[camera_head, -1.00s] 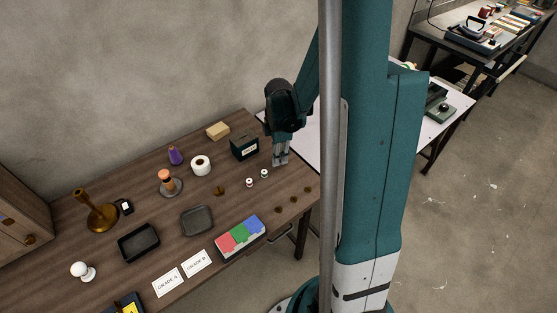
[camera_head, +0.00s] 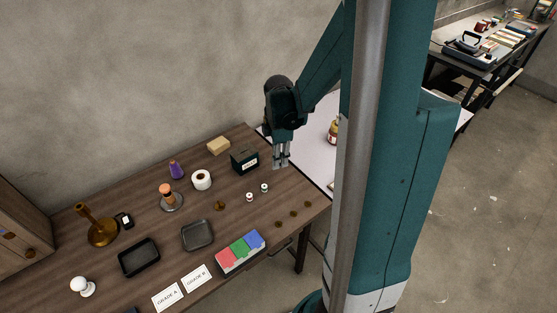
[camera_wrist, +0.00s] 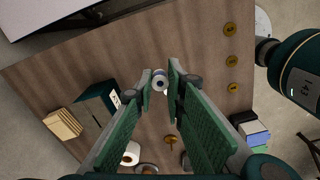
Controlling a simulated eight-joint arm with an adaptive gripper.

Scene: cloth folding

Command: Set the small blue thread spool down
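My gripper (camera_head: 281,163) is above the right end of the brown table (camera_head: 218,178), fingers pointing down. In the wrist view the small blue thread spool (camera_wrist: 160,82) sits between the two fingertips, seen end-on with a pale body and bluish rim. The fingers appear shut on it. In the head view the fingers hide it. Two other small spools stand upright on the table in front of the gripper: one with a green rim (camera_head: 264,187) and one with a reddish rim (camera_head: 249,197).
A black box (camera_head: 245,162) and a tan block (camera_head: 218,145) stand left of the gripper. A white roll (camera_head: 201,180) is farther left. Several brown discs (camera_head: 293,213) lie near the right edge.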

